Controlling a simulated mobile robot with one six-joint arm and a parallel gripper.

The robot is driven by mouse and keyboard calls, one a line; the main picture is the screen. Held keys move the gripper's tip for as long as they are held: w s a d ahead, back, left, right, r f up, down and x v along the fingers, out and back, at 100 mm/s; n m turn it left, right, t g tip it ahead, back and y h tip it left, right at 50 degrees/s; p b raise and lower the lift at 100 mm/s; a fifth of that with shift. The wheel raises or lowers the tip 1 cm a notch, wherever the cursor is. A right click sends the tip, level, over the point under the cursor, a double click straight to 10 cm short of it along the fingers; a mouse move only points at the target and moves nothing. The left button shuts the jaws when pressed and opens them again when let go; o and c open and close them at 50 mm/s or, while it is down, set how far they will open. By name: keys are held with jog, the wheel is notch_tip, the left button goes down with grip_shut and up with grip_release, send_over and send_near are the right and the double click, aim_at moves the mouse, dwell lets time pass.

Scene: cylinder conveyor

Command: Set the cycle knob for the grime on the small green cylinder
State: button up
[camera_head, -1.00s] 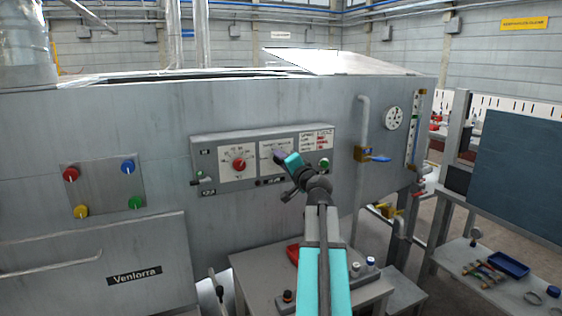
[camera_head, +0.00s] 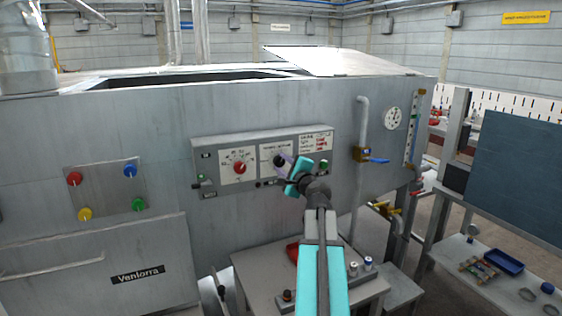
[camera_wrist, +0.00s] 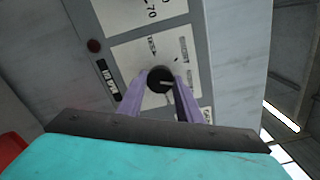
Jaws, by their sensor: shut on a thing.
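The control panel (camera_head: 205,147) on the grey machine carries a red knob (camera_head: 239,168) with a numbered dial at left and a black knob (camera_head: 279,160) on a white plate right of it. My gripper (camera_head: 284,165) is at the black knob. In the wrist view my gripper's purple fingers (camera_wrist: 160,92) stand on either side of the black knob (camera_wrist: 160,79) and are shut on it. A pale pointer mark shows on the knob. The small green cylinder is not visible.
A green button (camera_head: 323,163) and a printed card (camera_head: 317,143) are on the panel's right side. A pipe with a blue-handled valve (camera_head: 376,160) stands further right. A small table (camera_head: 255,275) is below the panel.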

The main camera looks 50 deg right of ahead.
jog(key=shift+r+m, duration=0.1)
jog(key=shift+m, duration=0.4)
jog(key=o, duration=1)
jog(key=shift+w, duration=0.1)
jog(key=shift+o, duration=0.2)
jog(key=b+v, duration=1)
jog(key=v, duration=0.3)
jog(key=shift+s+b, duration=0.35)
